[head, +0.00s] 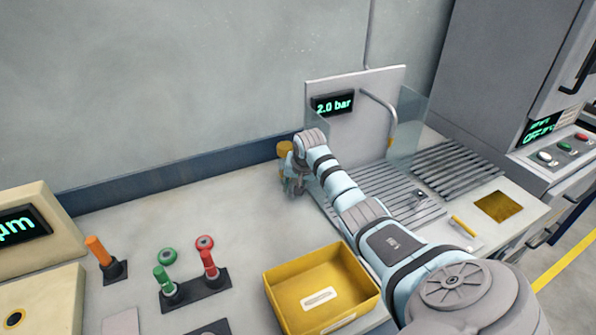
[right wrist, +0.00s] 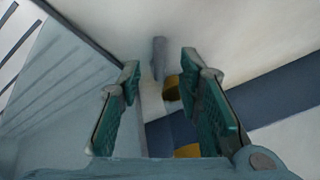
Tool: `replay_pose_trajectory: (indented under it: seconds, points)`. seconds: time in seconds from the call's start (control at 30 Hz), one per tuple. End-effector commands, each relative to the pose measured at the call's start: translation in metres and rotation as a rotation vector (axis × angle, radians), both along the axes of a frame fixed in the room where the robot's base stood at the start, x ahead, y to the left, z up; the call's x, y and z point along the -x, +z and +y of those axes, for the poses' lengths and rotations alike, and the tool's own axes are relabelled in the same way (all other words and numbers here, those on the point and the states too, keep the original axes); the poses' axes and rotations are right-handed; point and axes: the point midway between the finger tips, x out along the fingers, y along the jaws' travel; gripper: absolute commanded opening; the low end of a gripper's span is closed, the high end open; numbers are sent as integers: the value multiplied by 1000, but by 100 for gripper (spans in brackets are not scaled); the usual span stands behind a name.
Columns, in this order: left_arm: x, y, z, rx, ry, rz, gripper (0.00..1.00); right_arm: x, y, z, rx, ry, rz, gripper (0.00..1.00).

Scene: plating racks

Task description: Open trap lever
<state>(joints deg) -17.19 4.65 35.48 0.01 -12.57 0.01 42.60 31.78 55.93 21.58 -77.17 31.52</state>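A yellow fitting (head: 284,149) shows beside my right wrist at the back of the bench, left of the clear-sided station. I cannot tell for sure that it is the trap lever. In the right wrist view a grey post (right wrist: 159,55) with a yellow part (right wrist: 172,88) stands beyond and between the fingers. My right gripper (head: 293,187) points down there, partly hidden by its own wrist. In the right wrist view its two green-padded fingers (right wrist: 163,105) are apart, with nothing clasped between them. My left gripper is out of view.
The station's back panel carries a "2.0 bar" display (head: 333,104) and a bent pipe (head: 381,112); a clear shield (head: 408,125) stands at its right. A yellow bin (head: 290,300) is in front. Green (head: 163,282) and red (head: 209,265) levers stand left. The bench behind them is clear.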

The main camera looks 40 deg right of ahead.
Motion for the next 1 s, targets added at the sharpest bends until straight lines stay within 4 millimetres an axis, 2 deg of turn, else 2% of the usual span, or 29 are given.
replay_pose_trajectory:
  seconds: [0.03, 0.2, 0.33, 0.67, 0.87, 1.0]
  points:
    - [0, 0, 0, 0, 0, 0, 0, 4, 14, 0, 5, 1, -5, 32]
    - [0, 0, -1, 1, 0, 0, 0, 24, 56, 8, 4, 2, -1, 32]
    - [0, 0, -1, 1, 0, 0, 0, 32, 75, 12, 1, 0, -1, 32]
    - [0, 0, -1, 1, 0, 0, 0, 34, 81, 14, 1, 0, 2, 32]
    - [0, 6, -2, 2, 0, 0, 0, 24, 105, 43, 119, 5, 127, 32]
    - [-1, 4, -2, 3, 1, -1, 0, 23, 95, 40, 135, -1, 149, 32]
